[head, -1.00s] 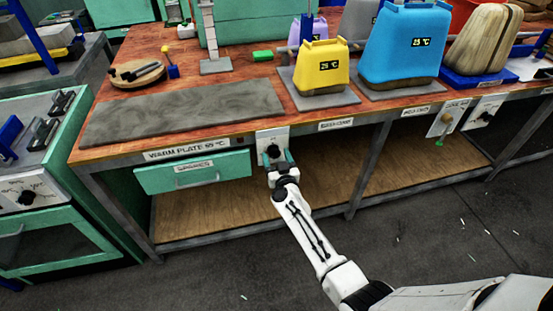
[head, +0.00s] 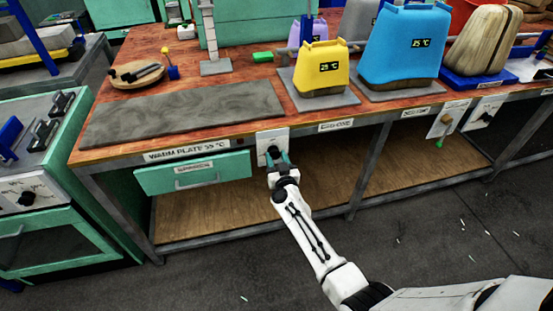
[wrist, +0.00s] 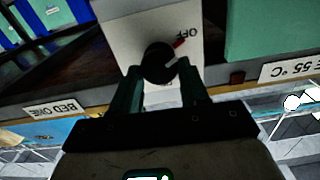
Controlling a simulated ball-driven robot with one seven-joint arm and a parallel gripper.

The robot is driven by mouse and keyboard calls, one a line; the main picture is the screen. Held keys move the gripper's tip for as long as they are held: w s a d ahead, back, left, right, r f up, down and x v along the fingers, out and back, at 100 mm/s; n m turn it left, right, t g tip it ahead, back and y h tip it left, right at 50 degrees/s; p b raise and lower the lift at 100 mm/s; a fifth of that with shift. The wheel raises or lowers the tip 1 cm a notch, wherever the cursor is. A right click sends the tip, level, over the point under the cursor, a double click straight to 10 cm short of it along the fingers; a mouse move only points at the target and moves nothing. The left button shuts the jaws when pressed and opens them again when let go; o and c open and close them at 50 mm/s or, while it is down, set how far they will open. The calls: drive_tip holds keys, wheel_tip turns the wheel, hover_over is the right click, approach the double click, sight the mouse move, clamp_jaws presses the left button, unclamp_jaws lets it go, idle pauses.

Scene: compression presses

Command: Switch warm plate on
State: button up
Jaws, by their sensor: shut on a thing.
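The warm plate (head: 180,112) is a flat grey slab on the left of the bench top, above a label reading "WARM PLATE 55 °C" (head: 186,151). Its switch is a black round knob (wrist: 159,62) on a white panel (head: 272,137) at the bench's front edge. The knob has a red and white pointer mark and the word "OFF" beside it in the wrist view. My gripper (head: 277,160) is at this panel, its two teal fingers (wrist: 161,84) shut on the knob from either side. The fingers partly hide the knob in the head view.
A green drawer (head: 192,173) sits left of the panel under the bench. A yellow press (head: 322,68) and a blue press (head: 400,45) stand on the bench, both showing 25 °C. The floor in front is mostly clear.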

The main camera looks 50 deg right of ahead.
drive_tip(key=shift+m, duration=0.3)
drive_tip(key=m, duration=0.5)
drive_tip(key=shift+f+m, duration=0.1)
drive_tip(key=shift+m, duration=0.2)
drive_tip(key=m, duration=0.5)
drive_tip(key=shift+s+d+f+b, duration=0.1)
drive_tip(key=shift+b, duration=0.25)
drive_tip(key=m+b, duration=0.1)
drive_tip(key=m, duration=0.5)
drive_tip(key=shift+f+m, duration=0.1)
drive_tip(key=shift+m, duration=0.3)
drive_tip(key=m, duration=0.5)
drive_tip(key=shift+f+b, duration=0.1)
drive_tip(key=shift+b, duration=0.2)
drive_tip(key=shift+m, duration=0.4)
drive_tip(key=o, duration=1)
